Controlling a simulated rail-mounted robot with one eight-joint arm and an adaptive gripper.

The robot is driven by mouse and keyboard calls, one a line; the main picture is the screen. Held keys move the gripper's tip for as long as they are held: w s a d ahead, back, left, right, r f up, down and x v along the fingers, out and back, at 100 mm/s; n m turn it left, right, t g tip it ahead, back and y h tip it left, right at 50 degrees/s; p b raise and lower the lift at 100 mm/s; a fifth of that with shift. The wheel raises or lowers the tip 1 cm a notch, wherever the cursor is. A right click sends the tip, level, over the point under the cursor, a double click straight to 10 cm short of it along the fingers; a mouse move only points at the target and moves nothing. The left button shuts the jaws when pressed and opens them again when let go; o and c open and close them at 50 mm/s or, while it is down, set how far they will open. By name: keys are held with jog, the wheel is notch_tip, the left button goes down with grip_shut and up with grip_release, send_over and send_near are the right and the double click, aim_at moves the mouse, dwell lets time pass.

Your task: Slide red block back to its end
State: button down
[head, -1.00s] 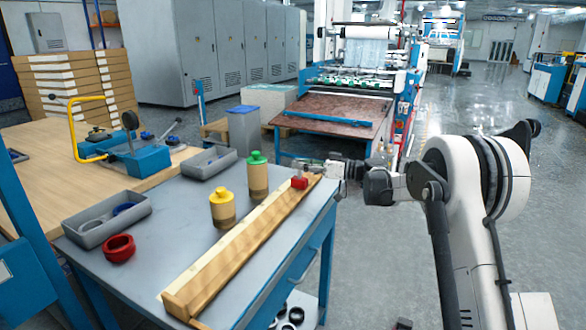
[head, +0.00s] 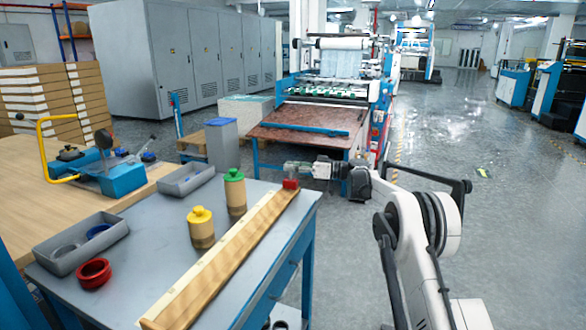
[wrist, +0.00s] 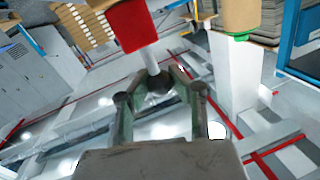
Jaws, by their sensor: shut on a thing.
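The red block (head: 290,184) sits at the far right end of the long wooden rail (head: 215,266) on the grey bench. In the wrist view the red block (wrist: 131,26) is close, with a pale stem running from it to a dark round knob (wrist: 158,83). My gripper (head: 292,168) is just above the block at the rail's far end. In the wrist view my gripper (wrist: 156,88) has its fingers closed around the knob. The exact contact between block and rail is too small to tell.
A green-topped jar (head: 235,192) and a yellow-topped jar (head: 201,227) stand left of the rail. A red ring (head: 93,273) and grey trays (head: 75,244) lie farther left. The bench's right edge is close beside the rail.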

jog(key=c, duration=1.4)
grip_release()
jog(key=shift+c, duration=0.2)
jog(key=shift+d, duration=0.1)
jog(key=v, duration=1.2)
jog(key=shift+r, duration=0.15)
